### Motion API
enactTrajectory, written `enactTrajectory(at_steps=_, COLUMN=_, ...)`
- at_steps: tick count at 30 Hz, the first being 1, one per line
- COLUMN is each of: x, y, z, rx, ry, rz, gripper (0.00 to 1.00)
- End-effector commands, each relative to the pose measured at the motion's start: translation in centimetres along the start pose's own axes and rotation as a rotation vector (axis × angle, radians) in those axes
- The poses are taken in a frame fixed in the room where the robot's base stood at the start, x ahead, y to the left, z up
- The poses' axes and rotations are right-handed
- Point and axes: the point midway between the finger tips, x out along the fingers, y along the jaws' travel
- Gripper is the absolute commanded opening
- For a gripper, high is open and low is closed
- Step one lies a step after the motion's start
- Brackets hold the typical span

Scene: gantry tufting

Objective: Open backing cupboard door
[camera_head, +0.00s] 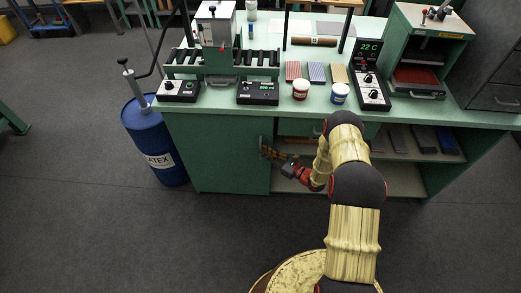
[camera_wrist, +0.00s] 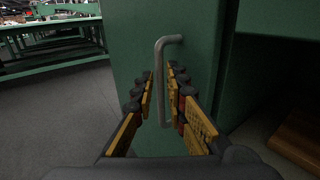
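The green cupboard door (camera_head: 215,150) is at the left front of the bench and looks shut. Its grey bar handle (camera_wrist: 162,60) stands upright near the door's right edge; in the head view the handle (camera_head: 262,141) is small, just left of my fingertips. My gripper (camera_head: 268,153) reaches the handle from the right. In the wrist view my gripper (camera_wrist: 160,72) is open, with its dark-tipped, yellow-padded fingers on either side of the bar. A gap shows between the fingers, and I cannot tell whether either one touches the handle.
A blue latex drum (camera_head: 157,145) stands left of the cupboard. Open shelves (camera_head: 400,178) with panels lie to the right of the door. The bench top (camera_head: 215,105) carries control boxes, tubs and a press. The floor in front is clear.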

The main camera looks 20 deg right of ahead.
Motion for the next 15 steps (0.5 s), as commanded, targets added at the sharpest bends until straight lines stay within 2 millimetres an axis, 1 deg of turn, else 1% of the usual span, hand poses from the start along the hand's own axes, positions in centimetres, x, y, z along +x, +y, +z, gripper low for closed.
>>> enactTrajectory(at_steps=1, x=0.8, y=0.1, z=-0.1, rx=0.0, ry=-0.001, rz=0.003, gripper=0.14)
enactTrajectory(at_steps=3, x=1.7, y=0.1, z=-0.1, rx=-0.002, ry=0.0, rz=0.002, gripper=0.14)
enactTrajectory(at_steps=6, x=2.5, y=0.1, z=-0.1, rx=-0.001, ry=0.001, rz=0.001, gripper=0.14)
enactTrajectory(at_steps=9, x=3.0, y=0.0, z=-0.1, rx=0.0, ry=0.001, rz=0.0, gripper=0.14)
enactTrajectory(at_steps=15, x=3.1, y=0.0, z=0.0, rx=0.0, ry=0.001, rz=0.0, gripper=0.14)
